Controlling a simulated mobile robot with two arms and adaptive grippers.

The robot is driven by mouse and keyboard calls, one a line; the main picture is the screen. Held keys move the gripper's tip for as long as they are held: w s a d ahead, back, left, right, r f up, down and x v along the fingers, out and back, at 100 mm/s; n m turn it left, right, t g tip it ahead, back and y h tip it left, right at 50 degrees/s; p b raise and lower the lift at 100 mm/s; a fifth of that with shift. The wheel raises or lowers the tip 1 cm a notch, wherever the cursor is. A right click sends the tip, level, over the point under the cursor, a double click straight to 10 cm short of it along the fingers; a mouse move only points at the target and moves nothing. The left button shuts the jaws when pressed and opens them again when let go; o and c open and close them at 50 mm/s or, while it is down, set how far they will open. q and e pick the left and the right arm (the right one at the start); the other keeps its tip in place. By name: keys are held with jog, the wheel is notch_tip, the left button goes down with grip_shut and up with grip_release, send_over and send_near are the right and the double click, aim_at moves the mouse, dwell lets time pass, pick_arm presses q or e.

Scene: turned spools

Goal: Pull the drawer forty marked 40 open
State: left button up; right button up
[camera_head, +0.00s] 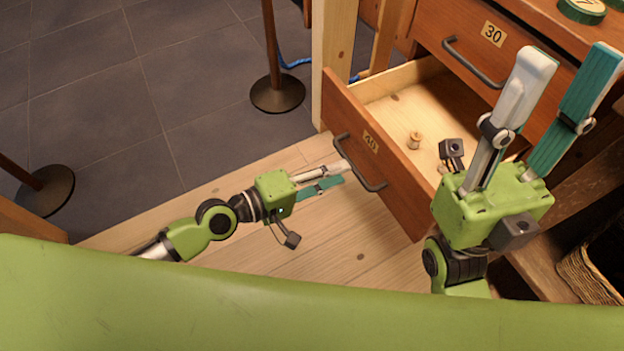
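The drawer marked 40 (398,195) stands pulled well out of the wooden cabinet, with its inside showing. Its number plate (370,141) is on the front beside a dark bar handle (361,170). My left gripper (345,172) is in front of the handle, its pale and teal fingers apart with a gap between them. The pale fingertip overlaps the handle in the picture; I cannot tell whether it touches. My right gripper (567,70) is open and empty, close to the camera, covering part of the drawer's right end and the cabinet front.
The drawer marked 30 (508,38) above is closed. Green round pieces (582,9) lie on the cabinet top. Dark post bases (277,94) stand on the grey tiles at left. A basket (590,277) is at lower right.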

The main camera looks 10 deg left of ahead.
pick_arm(q)
jog(key=v, duration=0.6)
jog(key=shift+s+a, duration=0.15)
jog(key=shift+a, duration=0.15)
jog(key=shift+r, duration=0.1)
dwell(0.3)
